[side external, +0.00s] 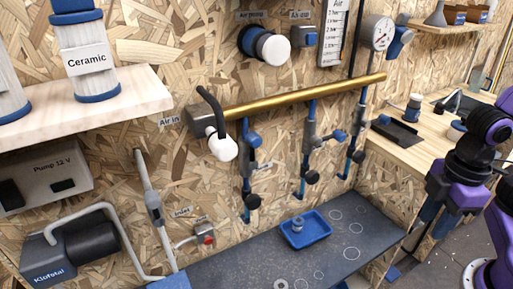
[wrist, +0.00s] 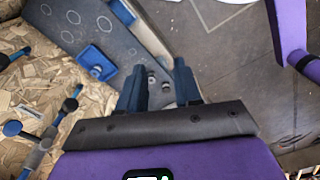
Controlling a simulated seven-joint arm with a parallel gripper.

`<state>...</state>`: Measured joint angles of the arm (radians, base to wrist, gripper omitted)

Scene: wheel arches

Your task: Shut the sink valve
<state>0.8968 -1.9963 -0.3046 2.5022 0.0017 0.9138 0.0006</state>
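No label that I can read says "sink", so I cannot tell which valve is the sink valve. A brass pipe (side external: 300,98) on the chipboard wall carries several blue-and-grey drop valves, among them a left one (side external: 249,165) and a middle one (side external: 308,150). Part of the valve row also shows at the left of the wrist view (wrist: 40,140). A small red valve (side external: 205,236) sits lower on the wall by the "Inlet" label. My gripper (wrist: 158,85) is open and empty, fingers pointing down. In the side view it hangs at the right (side external: 440,208), well away from the valves.
A dark bench (side external: 240,262) with white circles lies below the valves and holds a blue tray (side external: 306,229). A wooden shelf (side external: 130,95) with containers juts out at left, above a pump box (side external: 45,175). A wooden counter (side external: 392,150) stands behind my gripper. Floor is open at right.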

